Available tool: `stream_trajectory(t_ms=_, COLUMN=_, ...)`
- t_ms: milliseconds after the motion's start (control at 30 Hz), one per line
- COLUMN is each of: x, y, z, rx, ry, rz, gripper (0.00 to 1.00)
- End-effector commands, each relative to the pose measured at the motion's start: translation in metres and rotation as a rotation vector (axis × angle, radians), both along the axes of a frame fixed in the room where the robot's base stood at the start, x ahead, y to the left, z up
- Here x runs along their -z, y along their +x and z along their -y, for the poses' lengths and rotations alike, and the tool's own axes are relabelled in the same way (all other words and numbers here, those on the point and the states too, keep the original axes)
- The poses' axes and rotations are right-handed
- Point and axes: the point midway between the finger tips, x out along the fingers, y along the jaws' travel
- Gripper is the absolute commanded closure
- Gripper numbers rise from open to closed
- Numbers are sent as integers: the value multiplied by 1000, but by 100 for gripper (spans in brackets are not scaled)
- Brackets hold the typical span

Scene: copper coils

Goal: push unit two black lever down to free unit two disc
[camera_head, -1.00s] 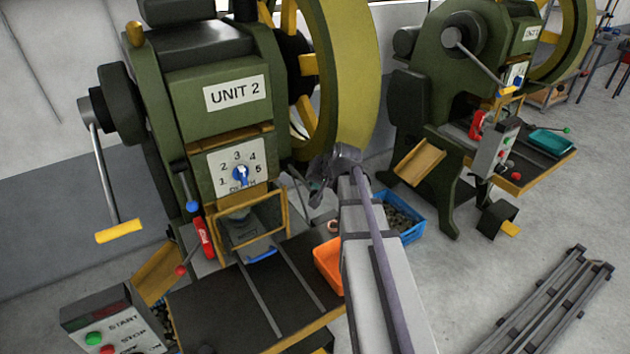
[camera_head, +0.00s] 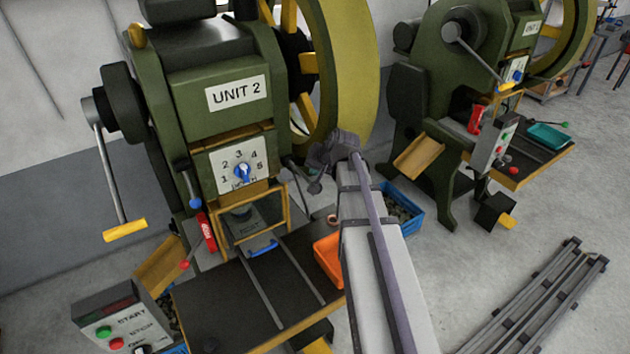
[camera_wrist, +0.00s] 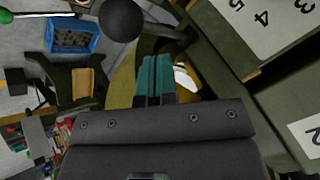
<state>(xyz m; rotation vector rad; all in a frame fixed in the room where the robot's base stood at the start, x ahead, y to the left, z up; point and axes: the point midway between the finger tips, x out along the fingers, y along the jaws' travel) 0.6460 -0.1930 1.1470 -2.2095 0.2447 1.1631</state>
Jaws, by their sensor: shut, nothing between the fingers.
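The green press marked UNIT 2 (camera_head: 237,92) stands at the left of the head view. A black ball-ended lever (camera_head: 315,187) sticks out at its right side, beside the wheel. In the wrist view its black ball (camera_wrist: 122,18) is large, above and left of my fingertips, with its dark rod running right. My gripper (camera_wrist: 156,62) is shut and empty, its teal fingers together just below the rod. I cannot tell whether they touch it. In the head view my wrist hides the fingers. The disc cannot be made out in the yellow-framed guard (camera_head: 286,206).
The large yellow wheel (camera_head: 350,75) stands close behind my wrist. An orange bin (camera_head: 327,262) and a blue crate (camera_head: 411,222) are near my arm. A second green press (camera_head: 440,95) stands at the right. Open floor lies between it and the metal rails (camera_head: 545,295).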

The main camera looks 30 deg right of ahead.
Motion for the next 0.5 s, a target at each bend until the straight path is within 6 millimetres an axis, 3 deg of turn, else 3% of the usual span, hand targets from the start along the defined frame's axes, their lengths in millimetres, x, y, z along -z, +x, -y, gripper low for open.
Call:
stream_trajectory(t_ms=300, x=-38, y=5, z=0, rx=0, ry=0, rz=0, gripper=100)
stream_trajectory(t_ms=500, x=-47, y=7, z=-1, rx=0, ry=0, rz=0, gripper=100)
